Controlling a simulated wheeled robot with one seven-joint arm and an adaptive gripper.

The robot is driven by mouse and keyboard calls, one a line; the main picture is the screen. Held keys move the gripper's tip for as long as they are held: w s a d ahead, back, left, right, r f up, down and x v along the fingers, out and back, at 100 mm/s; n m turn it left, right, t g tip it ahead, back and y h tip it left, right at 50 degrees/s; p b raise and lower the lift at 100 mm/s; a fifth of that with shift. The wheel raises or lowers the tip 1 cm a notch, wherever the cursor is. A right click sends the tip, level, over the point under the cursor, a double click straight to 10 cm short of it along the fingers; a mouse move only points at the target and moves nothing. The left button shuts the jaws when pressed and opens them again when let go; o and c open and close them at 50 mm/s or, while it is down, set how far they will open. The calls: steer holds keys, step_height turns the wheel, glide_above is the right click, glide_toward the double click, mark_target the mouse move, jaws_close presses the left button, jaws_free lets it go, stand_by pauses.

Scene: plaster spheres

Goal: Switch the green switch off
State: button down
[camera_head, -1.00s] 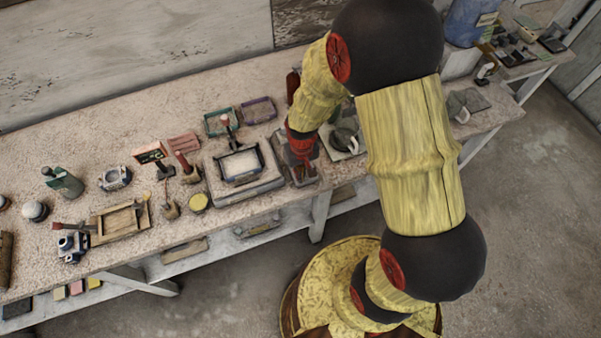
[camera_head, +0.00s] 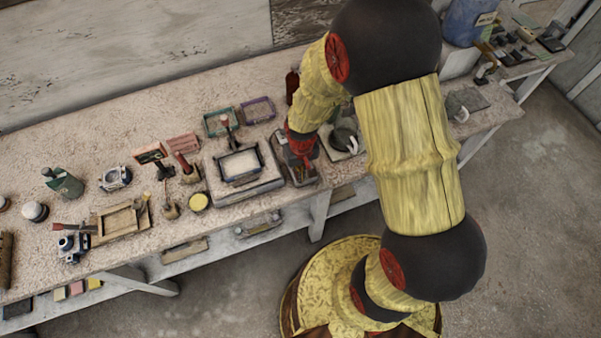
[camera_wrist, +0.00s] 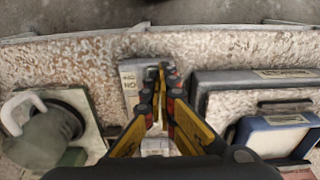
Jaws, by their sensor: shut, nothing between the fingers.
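A grey switch panel (camera_wrist: 130,82) with small printed labels lies on the bench in the wrist view, partly covered by my fingers. The switch itself and its green colour cannot be made out; my gripper hides that part. My gripper (camera_wrist: 163,76) is shut and empty, with its fingertips over the panel's right side. Whether the tips touch it cannot be told. In the head view my gripper (camera_head: 305,168) points down at the bench beside the tray stand, and my wrist hides much of what is there.
A mortar with a white pestle (camera_wrist: 30,110) stands close on the panel's left in the wrist view. The tray stand (camera_wrist: 230,82) with a blue-framed tray (camera_wrist: 275,130) is close on its right. The bench (camera_head: 100,130) holds several tools further left in the head view.

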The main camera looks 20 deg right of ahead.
steer(key=shift+s+f, duration=0.6)
steer(key=shift+s, duration=0.05)
steer(key=shift+w+r, duration=0.1)
steer(key=shift+w, duration=0.5)
steer(key=shift+r, duration=0.1)
steer(key=shift+w+r, duration=0.15)
steer(key=shift+r, duration=0.1)
step_height(320, 180, up, 14)
steer(key=p, duration=0.4)
steer(key=shift+s, duration=0.4)
steer(key=shift+r, duration=0.1)
